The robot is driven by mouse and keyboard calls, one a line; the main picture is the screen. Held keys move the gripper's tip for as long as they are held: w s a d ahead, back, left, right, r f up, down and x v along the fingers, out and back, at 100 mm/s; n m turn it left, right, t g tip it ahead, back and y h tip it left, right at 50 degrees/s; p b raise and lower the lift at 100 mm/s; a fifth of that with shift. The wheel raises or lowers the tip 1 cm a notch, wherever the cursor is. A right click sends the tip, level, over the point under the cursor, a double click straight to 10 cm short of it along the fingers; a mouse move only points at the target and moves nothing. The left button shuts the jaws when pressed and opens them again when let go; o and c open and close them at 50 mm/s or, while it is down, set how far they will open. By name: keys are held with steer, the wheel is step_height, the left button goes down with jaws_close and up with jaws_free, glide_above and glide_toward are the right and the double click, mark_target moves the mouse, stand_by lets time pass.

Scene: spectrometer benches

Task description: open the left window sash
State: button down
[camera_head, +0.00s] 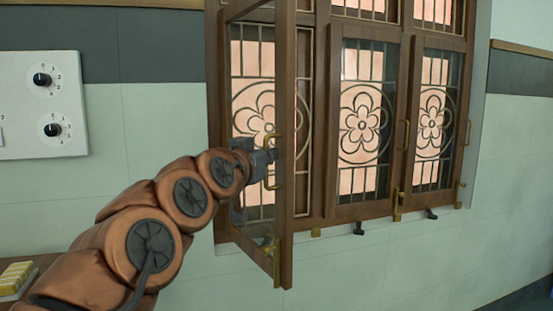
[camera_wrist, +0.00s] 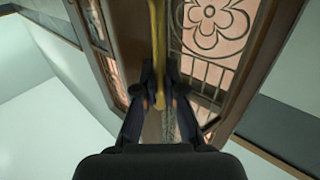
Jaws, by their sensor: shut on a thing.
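The left window sash (camera_head: 285,190) has a brown wooden frame and stands swung out from the window frame, towards the viewer. A brass handle (camera_head: 269,162) is on its free upright. My gripper (camera_head: 262,162) is at this handle, at the end of my copper-coloured arm. In the wrist view my gripper's dark fingers (camera_wrist: 159,100) are closed on the brass handle (camera_wrist: 158,45), which runs up between them. The fingers hide part of the handle. The sash wood (camera_wrist: 130,40) shows behind it.
The middle sash (camera_head: 365,120) and right sash (camera_head: 435,120) have flower-patterned leaded panes and brass handles. Dark and brass fittings (camera_head: 359,228) line the sill. A white panel with dials (camera_head: 42,105) is on the wall at left. A yellow item (camera_head: 16,278) lies at lower left.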

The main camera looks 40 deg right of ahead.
steer(key=shift+a+r, duration=0.1)
steer(key=shift+a, duration=0.2)
steer(key=c, duration=1.2)
jaws_free()
steer(key=shift+c, duration=0.2)
